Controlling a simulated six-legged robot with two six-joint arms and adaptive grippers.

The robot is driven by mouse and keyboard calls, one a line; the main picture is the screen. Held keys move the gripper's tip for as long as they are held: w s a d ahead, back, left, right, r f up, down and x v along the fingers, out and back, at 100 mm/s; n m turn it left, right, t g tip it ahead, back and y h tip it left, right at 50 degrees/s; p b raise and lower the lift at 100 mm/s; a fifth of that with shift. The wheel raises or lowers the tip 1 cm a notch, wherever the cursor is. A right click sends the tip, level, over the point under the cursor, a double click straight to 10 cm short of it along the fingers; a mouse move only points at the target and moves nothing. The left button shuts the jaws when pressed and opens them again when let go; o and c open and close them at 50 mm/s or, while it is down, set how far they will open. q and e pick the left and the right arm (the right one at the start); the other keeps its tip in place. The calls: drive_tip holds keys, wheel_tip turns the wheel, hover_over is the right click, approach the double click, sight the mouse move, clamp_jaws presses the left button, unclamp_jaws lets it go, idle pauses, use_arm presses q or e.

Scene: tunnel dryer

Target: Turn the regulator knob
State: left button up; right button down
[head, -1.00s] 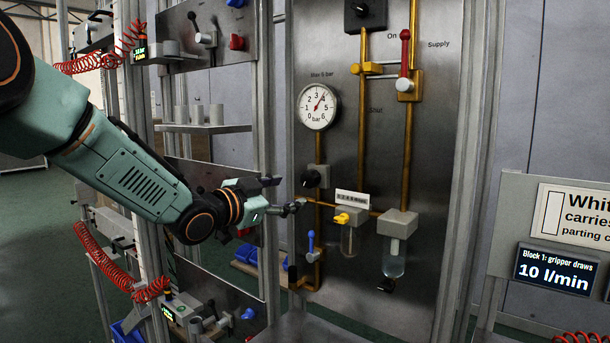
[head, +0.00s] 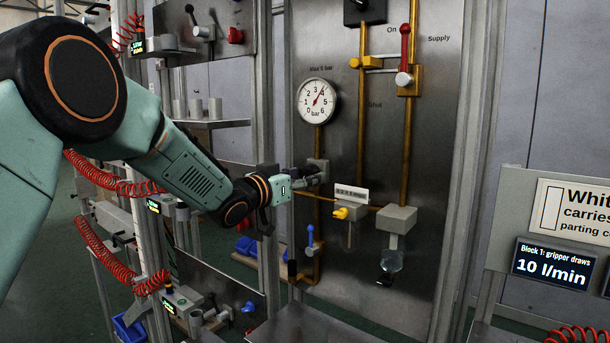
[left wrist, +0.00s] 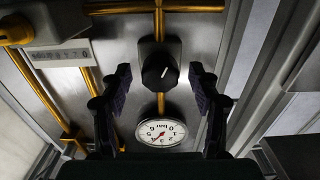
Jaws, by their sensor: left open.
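The regulator knob (left wrist: 160,72) is black with a white mark and sits on a grey body on the steel panel. In the left wrist view it lies between my left gripper's fingers (left wrist: 161,86), which are open on either side with a gap to each. In the head view my left gripper (head: 313,175) is in front of the regulator's grey body (head: 319,164) and hides the knob. The round pressure gauge (head: 317,101) is above it, with its needle between 3 and 4. My right gripper is not in view.
A yellow knob (head: 341,213) and a blue-handled valve (head: 310,238) are below the regulator. A red supply lever (head: 404,46) is at the upper right. A metal post (head: 266,130) stands left of the panel, close to my left arm.

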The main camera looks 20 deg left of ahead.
use_arm(q)
drive_tip(key=shift+w+d, duration=0.1)
drive_tip(key=shift+w, duration=0.2)
